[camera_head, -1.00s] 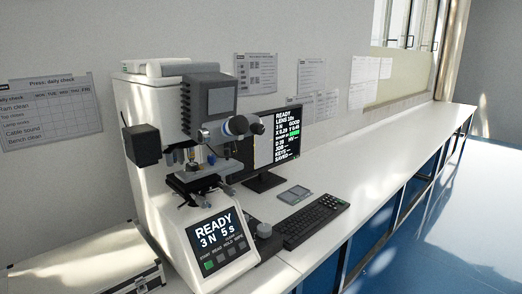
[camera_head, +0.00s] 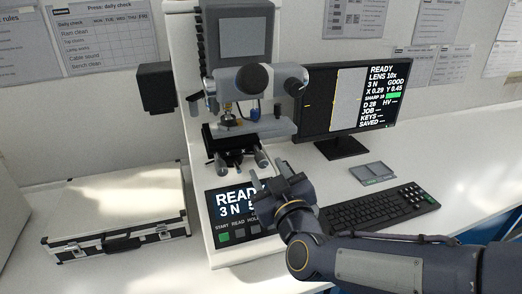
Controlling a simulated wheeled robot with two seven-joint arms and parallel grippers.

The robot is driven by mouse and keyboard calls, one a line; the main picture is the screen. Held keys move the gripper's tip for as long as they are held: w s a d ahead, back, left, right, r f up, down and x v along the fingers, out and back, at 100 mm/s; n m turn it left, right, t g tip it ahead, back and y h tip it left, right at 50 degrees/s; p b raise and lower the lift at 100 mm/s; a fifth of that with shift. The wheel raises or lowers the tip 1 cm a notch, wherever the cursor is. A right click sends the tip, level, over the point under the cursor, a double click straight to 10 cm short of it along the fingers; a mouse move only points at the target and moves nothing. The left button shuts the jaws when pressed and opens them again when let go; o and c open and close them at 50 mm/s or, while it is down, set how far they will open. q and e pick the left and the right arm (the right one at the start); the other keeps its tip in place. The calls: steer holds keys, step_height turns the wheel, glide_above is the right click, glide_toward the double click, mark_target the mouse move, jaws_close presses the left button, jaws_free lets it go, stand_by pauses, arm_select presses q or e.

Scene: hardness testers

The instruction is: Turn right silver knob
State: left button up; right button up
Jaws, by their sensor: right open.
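The hardness tester (camera_head: 196,118) stands on the bench with a lit panel reading READY, partly covered by my arm. Two silver knobs stick out at the front of its black stage (camera_head: 222,142). The left silver knob (camera_head: 221,165) points down toward the panel. The right silver knob (camera_head: 262,161) sits below the stage's right part. My right gripper (camera_head: 266,180) comes in from the right. It is open, with its fingertips just below the right silver knob. I cannot tell whether they touch it. My left gripper is not in view.
A monitor (camera_head: 345,100) stands behind on the right. A keyboard (camera_head: 378,208) and a small grey pad (camera_head: 373,173) lie on the bench right of the tester. A silver case (camera_head: 120,215) lies to the left. A black box (camera_head: 156,87) juts from the tester's left side.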

mark_target(259, 156)
steer(key=x, duration=0.7)
steer(key=shift+c, duration=0.2)
steer(key=shift+f, duration=0.1)
jaws_close()
